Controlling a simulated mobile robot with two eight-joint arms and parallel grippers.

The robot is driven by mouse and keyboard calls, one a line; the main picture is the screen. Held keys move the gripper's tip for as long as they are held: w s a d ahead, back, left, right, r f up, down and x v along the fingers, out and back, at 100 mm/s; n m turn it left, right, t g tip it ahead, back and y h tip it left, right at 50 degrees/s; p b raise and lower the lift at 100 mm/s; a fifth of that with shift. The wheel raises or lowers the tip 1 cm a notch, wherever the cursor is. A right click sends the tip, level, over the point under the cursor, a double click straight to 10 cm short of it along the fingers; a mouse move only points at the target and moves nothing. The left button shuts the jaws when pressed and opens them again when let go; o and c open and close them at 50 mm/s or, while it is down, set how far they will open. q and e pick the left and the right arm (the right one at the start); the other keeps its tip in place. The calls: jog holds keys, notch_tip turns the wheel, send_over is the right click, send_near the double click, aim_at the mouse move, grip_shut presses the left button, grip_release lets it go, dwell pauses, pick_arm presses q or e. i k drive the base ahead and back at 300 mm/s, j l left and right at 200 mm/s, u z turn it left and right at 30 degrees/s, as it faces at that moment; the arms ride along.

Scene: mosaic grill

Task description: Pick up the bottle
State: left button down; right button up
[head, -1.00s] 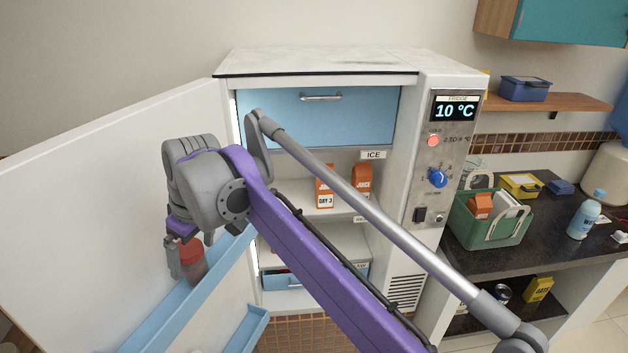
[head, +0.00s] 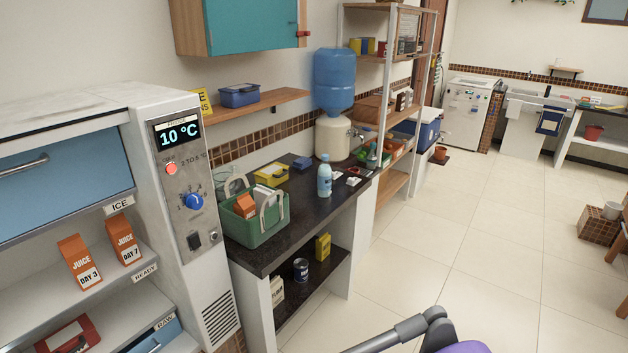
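Part of my purple and grey arm shows at the bottom edge, low in front of the counter and well apart from the bottle. Neither of my grippers is in view, so what they hold is hidden.
A green basket (head: 262,232) with a carton stands left of the bottle. The open fridge (head: 180,130) with juice cartons is at the left. A water dispenser (head: 333,138) stands behind the bottle.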

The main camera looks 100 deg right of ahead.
aim_at(324, 170)
jog(key=z, duration=1.35)
